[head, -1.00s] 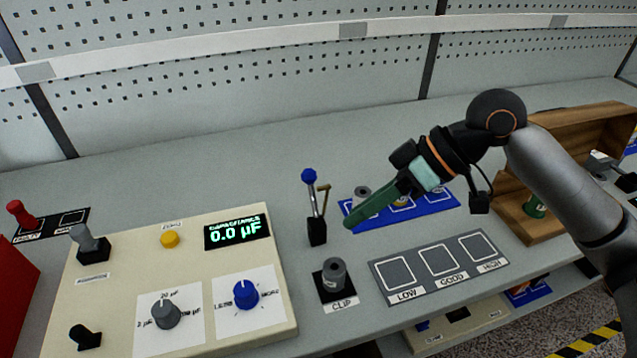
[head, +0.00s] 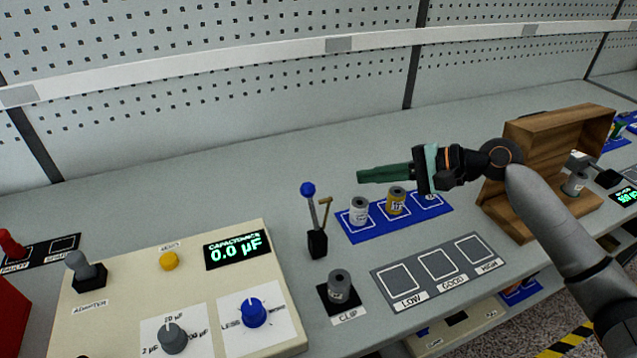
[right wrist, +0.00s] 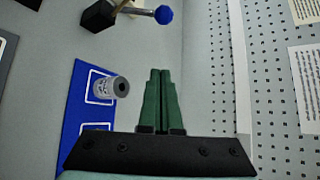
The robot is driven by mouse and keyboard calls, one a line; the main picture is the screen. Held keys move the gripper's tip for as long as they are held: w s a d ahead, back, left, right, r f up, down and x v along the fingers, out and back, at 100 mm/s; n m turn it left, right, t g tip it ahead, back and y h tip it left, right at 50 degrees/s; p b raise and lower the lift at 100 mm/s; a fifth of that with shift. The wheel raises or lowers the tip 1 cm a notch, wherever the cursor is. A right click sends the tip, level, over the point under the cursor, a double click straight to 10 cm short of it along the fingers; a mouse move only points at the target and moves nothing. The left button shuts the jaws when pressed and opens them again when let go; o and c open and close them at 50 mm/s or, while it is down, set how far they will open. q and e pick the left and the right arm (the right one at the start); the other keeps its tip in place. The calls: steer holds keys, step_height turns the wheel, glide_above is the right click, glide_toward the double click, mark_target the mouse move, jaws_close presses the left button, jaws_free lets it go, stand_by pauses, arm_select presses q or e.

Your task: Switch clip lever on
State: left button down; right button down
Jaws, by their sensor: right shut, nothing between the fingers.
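The clip lever (head: 313,218) has a blue ball knob, a metal stem and a black base, and stands upright behind the clip pad in the head view. In the right wrist view its knob (right wrist: 163,15) and stem show at the top. A grey cylinder (head: 339,285) stands on the black pad marked CLIP. My right gripper (head: 360,175) is shut with nothing in it. It is to the right of the lever, apart from it, above the back of the blue tray. Its green fingers point left toward the lever. My left gripper is not in view.
The cream meter panel (head: 125,270) reads 0.0 µF at left. A wooden rack (head: 550,142) stands right.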

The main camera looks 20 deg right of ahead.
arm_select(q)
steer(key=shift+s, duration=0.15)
arm_select(e)
steer(key=x, duration=1)
arm_select(q)
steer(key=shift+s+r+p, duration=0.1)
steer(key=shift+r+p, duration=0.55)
steer(key=shift+p, duration=0.15)
arm_select(e)
steer(key=s, duration=0.1)
steer(key=s+a+r, duration=0.1)
steer(key=s+r, duration=0.1)
steer(key=shift+s+a, duration=0.1)
steer(key=shift+a, duration=0.3)
steer(key=shift+r, duration=0.1)
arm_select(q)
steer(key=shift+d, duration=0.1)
arm_select(e)
steer(key=shift+s+a, duration=0.1)
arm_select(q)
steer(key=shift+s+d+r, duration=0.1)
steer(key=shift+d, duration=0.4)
arm_select(e)
steer(key=shift+s+r, duration=0.1)
steer(key=shift+r, duration=0.05)
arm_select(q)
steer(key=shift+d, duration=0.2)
arm_select(e)
steer(key=shift+s+n+t+y, duration=0.1)
steer(key=shift+n+t+y, duration=0.2)
